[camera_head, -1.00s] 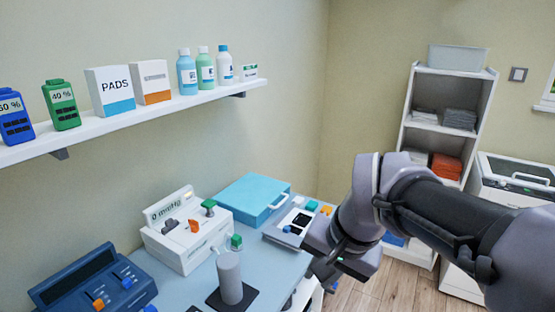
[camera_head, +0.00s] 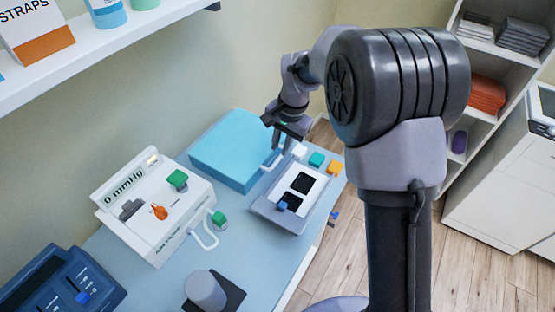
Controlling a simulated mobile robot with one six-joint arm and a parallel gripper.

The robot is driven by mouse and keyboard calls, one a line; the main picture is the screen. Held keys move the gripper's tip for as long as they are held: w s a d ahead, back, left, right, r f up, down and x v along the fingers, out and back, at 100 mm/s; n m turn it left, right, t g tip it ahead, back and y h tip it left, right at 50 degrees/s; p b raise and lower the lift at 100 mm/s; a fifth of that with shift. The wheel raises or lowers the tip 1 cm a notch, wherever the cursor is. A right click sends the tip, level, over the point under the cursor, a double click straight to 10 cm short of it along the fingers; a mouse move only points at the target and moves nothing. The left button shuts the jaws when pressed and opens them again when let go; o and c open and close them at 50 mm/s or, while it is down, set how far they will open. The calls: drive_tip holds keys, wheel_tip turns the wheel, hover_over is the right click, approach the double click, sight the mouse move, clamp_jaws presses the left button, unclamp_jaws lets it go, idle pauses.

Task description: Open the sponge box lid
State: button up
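The sponge box appears to be the light blue box (camera_head: 228,150) at the back of the blue-grey table. Its lid looks closed and flat. A pale bar handle (camera_head: 270,164) sticks out at its front right edge. My gripper (camera_head: 281,146) points down just above the handle, by the box's right corner. Its two fingers look apart, with nothing seen between them. I cannot tell whether a fingertip touches the handle.
A grey device (camera_head: 291,196) with dark pads stands right of the box, with white, green and orange blocks behind it. A white pressure unit (camera_head: 155,205) stands to the left. A grey cylinder (camera_head: 205,290) is in front. A shelf (camera_head: 110,55) hangs above left.

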sight(276, 162)
drive_tip(key=f, duration=0.2)
drive_tip(key=f+b, duration=0.1)
drive_tip(key=f, duration=0.1)
drive_tip(key=a+f, duration=0.1)
drive_tip(key=f, duration=0.1)
drive_tip(key=shift+w, duration=0.4)
clamp_jaws()
idle(0.9)
